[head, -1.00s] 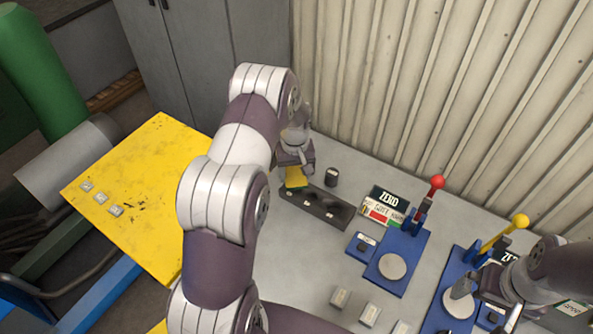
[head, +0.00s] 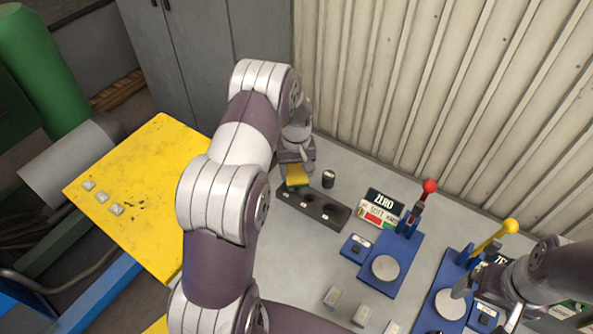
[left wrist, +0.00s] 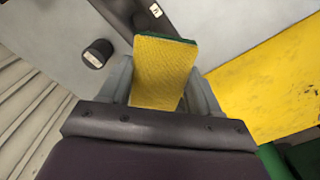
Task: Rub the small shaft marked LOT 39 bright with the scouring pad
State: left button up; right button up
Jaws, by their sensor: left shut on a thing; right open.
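My left gripper (head: 296,165) is shut on the scouring pad (head: 297,176), yellow with a green layer. The pad juts out between the fingers in the left wrist view (left wrist: 163,75), by the far left end of a dark holder (head: 331,215) with round recesses. A small dark cylinder with a pale label (head: 328,179) stands just right of the pad, apart from it. It also shows in the left wrist view (left wrist: 98,53); its label is too small to read, so I cannot tell if it is LOT 39. My right gripper (head: 488,304) is open at the lower right.
Two blue gauge stands with round plates, one with a red knob (head: 430,186) and one with a yellow knob (head: 510,226), stand on the grey bench. Small pale blocks (head: 333,297) lie in front. A yellow table (head: 150,190) is left; a ribbed wall stands behind.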

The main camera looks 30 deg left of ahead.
pick_arm(q)
notch_tip(320, 180, up, 2)
jog(key=shift+d+r+p, duration=0.1)
jog(key=shift+r+p, duration=0.05)
jog(key=shift+p, duration=0.5)
jog(key=shift+r+p, duration=0.85)
jog(key=shift+r, duration=0.65)
